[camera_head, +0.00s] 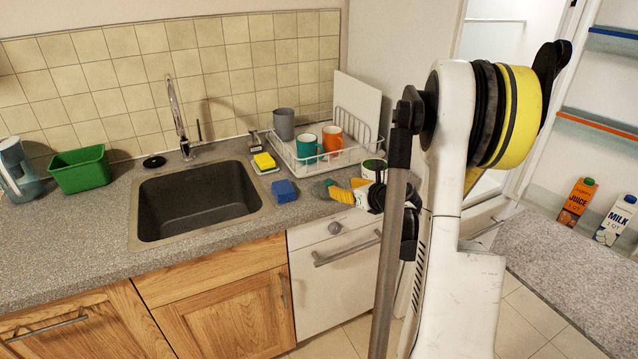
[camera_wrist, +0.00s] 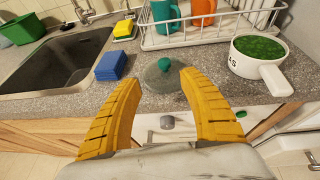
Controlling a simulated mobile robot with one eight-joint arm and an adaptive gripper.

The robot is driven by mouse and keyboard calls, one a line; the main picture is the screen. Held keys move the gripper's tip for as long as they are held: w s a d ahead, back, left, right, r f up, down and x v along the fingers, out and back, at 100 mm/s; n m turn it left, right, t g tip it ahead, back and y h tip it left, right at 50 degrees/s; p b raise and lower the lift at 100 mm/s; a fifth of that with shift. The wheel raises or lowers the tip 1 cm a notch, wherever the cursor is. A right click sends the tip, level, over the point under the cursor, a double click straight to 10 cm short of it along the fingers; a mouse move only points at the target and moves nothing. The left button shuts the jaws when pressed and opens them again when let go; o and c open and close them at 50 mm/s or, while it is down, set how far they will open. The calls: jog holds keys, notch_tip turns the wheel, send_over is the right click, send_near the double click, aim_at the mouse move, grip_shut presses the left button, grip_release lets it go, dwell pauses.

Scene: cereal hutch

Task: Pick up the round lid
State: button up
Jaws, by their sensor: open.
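The round lid (camera_wrist: 161,77) is a grey, see-through disc with a green knob, lying flat on the counter near its front edge. In the head view, the lid (camera_head: 321,189) shows just left of my gripper's yellow fingers. My gripper (camera_wrist: 160,88) is open and empty. Its two fingers reach toward the lid, one on each side of it in the wrist view, with the lid's near part between the tips. I cannot tell whether they touch it. In the head view, my gripper (camera_head: 343,188) is partly hidden by my arm.
A white pot (camera_wrist: 245,65) with green contents stands right of the lid. A blue sponge (camera_head: 284,191) lies to its left, beside the sink (camera_head: 195,205). A dish rack (camera_head: 310,165) with cups stands behind. A white front with a handle (camera_head: 340,255) is below the counter.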

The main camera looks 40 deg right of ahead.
aim_at(331, 183)
jog(key=x, duration=0.2)
jog(key=b+x, duration=0.1)
jog(key=x, duration=0.1)
jog(key=shift+w+d+f+b, duration=0.25)
jog(key=shift+w+f+b, duration=0.05)
jog(key=x, duration=0.1)
jog(key=b+x, duration=0.1)
jog(key=x, duration=0.1)
jog(key=b+x, duration=0.1)
jog(key=x, duration=0.1)
jog(key=shift+d, duration=0.3)
jog(key=shift+w, duration=0.5)
jog(key=shift+s+r, duration=0.1)
grip_shut()
